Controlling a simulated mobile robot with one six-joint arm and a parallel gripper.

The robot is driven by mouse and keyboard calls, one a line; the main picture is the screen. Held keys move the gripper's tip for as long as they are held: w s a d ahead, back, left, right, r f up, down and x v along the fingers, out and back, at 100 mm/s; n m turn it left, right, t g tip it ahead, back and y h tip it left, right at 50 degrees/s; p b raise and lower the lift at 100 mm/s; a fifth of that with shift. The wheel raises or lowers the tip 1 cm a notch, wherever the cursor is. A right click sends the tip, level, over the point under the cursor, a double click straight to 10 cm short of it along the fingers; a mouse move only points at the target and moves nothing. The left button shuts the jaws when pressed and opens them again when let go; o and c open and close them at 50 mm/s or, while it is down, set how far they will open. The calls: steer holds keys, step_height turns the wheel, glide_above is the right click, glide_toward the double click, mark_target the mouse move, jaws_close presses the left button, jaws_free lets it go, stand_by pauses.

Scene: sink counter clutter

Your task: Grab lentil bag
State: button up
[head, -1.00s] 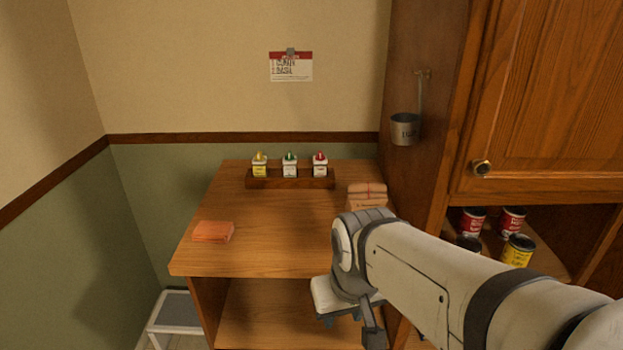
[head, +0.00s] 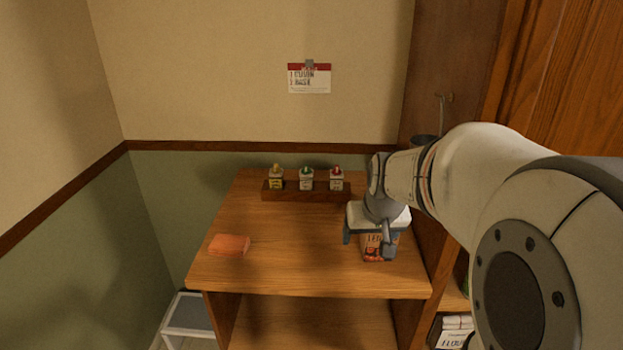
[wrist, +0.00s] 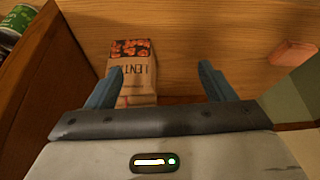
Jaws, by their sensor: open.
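The lentil bag (head: 374,249), a tan paper bag with red print and dark lettering, is on the right part of the wooden counter top, partly hidden by my gripper in the head view. In the wrist view the lentil bag (wrist: 132,62) lies toward the left finger, which overlaps its edge in the picture. My gripper (wrist: 162,76) is open, its two blue-grey fingers spread with nothing held between them. In the head view my gripper (head: 367,243) is above and around the bag's area; I cannot tell whether it touches the bag.
A wooden rack (head: 306,191) with several small bottles stands at the back. An orange folded cloth or sponge (head: 229,245) lies at left. A wooden cabinet side (head: 440,210) bounds the right. The counter's middle is clear.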

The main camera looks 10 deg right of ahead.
steer(key=o, duration=0.5)
steer(key=shift+m+t+h, duration=0.4)
steer(key=shift+m+t, duration=0.2)
steer(key=w+d, duration=0.2)
steer(key=w+d+r+p, duration=0.1)
steer(key=w+d, duration=0.1)
steer(key=w, duration=0.1)
steer(key=w+d, duration=0.2)
steer(key=d, duration=0.1)
steer(key=shift+w+r+p, duration=0.2)
steer(key=shift+r+p, duration=0.15)
steer(key=shift+r, duration=0.05)
steer(key=shift+p+x, duration=0.8)
steer(key=shift+x, duration=2.95)
